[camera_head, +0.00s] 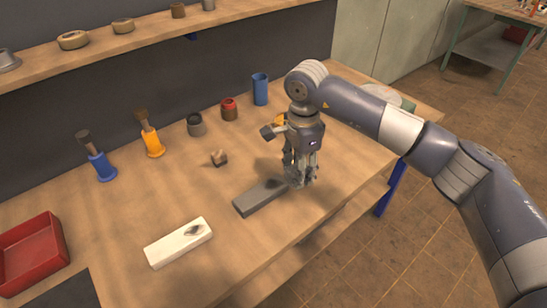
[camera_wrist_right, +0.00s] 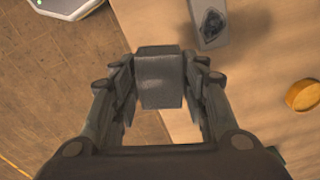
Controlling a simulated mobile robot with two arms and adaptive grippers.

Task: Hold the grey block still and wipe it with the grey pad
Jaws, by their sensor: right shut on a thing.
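The grey block (camera_head: 258,199) lies flat on the wooden bench, with a dark smudge on its top near the gripper end. It also shows at the top of the right wrist view (camera_wrist_right: 209,30), smudge included. My right gripper (camera_head: 300,178) is low over the bench at the block's right end. In the right wrist view my right gripper (camera_wrist_right: 160,68) is shut on the grey pad (camera_wrist_right: 160,82), which sits between both fingers. The pad appears apart from the block there; contact is unclear in the head view. My left gripper is not in view, and nothing is seen holding the block.
A white block (camera_head: 180,243) with a dark mark lies at the front. A small brown cube (camera_head: 219,158) is behind the grey block. A red tray (camera_head: 32,252) is at left. Brushes in blue (camera_head: 102,167) and orange (camera_head: 152,144) holders and several cups stand behind.

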